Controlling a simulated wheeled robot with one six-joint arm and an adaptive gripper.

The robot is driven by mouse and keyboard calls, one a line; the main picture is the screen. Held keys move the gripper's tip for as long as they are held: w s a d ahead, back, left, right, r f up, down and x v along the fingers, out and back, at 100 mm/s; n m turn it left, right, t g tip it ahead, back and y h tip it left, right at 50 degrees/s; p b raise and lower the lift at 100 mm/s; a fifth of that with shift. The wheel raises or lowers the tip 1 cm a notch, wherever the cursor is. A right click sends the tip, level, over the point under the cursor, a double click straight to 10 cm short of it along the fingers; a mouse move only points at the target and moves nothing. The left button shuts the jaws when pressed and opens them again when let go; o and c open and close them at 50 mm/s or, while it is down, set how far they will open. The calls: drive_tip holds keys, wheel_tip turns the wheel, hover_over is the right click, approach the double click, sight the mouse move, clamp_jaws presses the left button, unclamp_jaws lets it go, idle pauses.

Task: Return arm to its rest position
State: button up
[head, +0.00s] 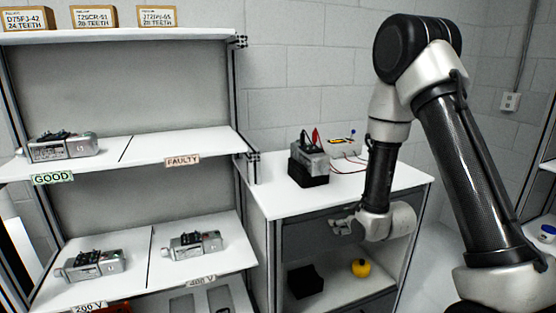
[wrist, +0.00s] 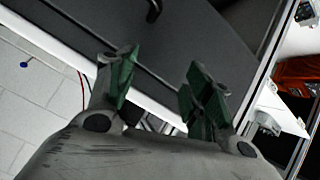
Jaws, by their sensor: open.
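My gripper (head: 343,224) hangs in front of the white-topped bench, just below the level of its top, at the end of my bent arm. In the wrist view my gripper (wrist: 158,88) shows two green-padded fingers spread apart with nothing between them. Beyond the fingers is the dark front of the bench (wrist: 185,40). My arm links rise on the right side of the head view. In the head view the fingertips are small.
A grey servo unit (head: 309,157) sits on a black block on the bench top (head: 275,202). A yellow object (head: 361,268) lies on the bench's lower shelf. A rack at left holds a servo (head: 62,147) on the GOOD side and two servos below. The FAULTY section (head: 185,145) is empty.

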drive_tip(key=s+d+r+m+g+h, duration=0.1)
drive_tip(key=s+d+m+g, duration=0.2)
drive_tip(key=s, duration=0.4)
drive_tip(key=s+d+r+m+g+h, duration=0.1)
drive_tip(key=s+d+r+g+h, duration=0.15)
drive_tip(key=s+g, duration=0.35)
drive_tip(key=s+d+r+m+t, duration=0.1)
drive_tip(key=s+d+r, duration=0.1)
drive_tip(key=s+r, duration=0.8)
drive_tip(key=s+d+r+m+t, duration=0.1)
drive_tip(key=s+d+r+m, duration=0.1)
drive_tip(key=s+r, duration=0.8)
wheel_tip(320, 180, up, 2)
drive_tip(key=shift+d+r+m, duration=0.1)
drive_tip(key=shift+d+m, duration=0.2)
drive_tip(key=shift+d, duration=0.35)
drive_tip(key=shift+c, duration=0.3)
